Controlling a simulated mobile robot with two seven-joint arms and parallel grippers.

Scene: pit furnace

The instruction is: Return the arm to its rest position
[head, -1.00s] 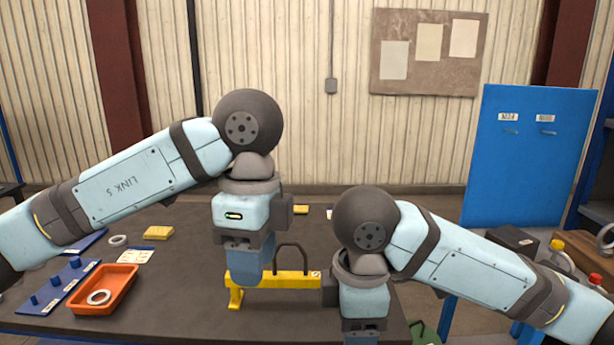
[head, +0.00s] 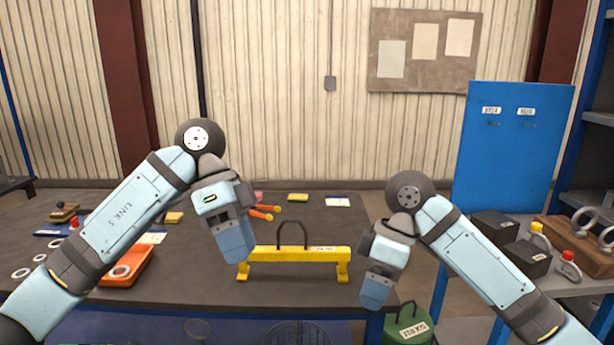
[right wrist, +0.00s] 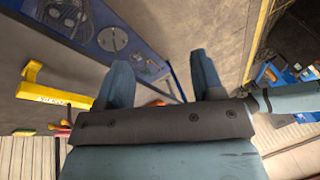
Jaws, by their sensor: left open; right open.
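My left gripper (head: 236,245) hangs over the dark table, close to the left end of a yellow stand (head: 300,253) with a dark handle loop. Its fingers point down and hold nothing that I can see. My right gripper (head: 374,292) hangs by the table's right edge, to the right of the stand. In the right wrist view its two blue fingers (right wrist: 162,85) are spread apart with nothing between them. The yellow stand also shows at the left of the right wrist view (right wrist: 50,92).
An orange tray (head: 128,272) with a ring lies partly behind my left arm. Orange-tipped tools (head: 262,212) lie behind the left gripper. A green container (head: 408,325) is below the right gripper. A blue panel (head: 510,150) and a shelf with dark boxes (head: 525,258) stand at right.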

